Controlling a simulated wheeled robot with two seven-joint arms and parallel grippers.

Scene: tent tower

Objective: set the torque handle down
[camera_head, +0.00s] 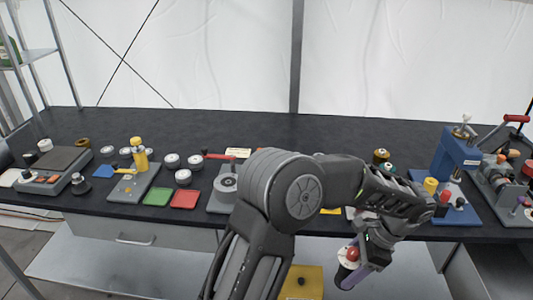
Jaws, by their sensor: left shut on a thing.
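My left arm rises from the bottom centre and bends down to the right. Its gripper (362,262) hangs in front of the table's front edge, low and right of centre. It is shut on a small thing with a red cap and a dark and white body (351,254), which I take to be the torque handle. The fingers hide part of it, and it is clear of the tabletop. My right gripper is not in view.
The dark table (290,137) has a free strip along its back. A scale (52,170), green tray (157,196) and red tray (184,199) stand left. A blue press (456,160) and a grey device with a red lever (500,172) stand right. A yellow box (301,284) sits below.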

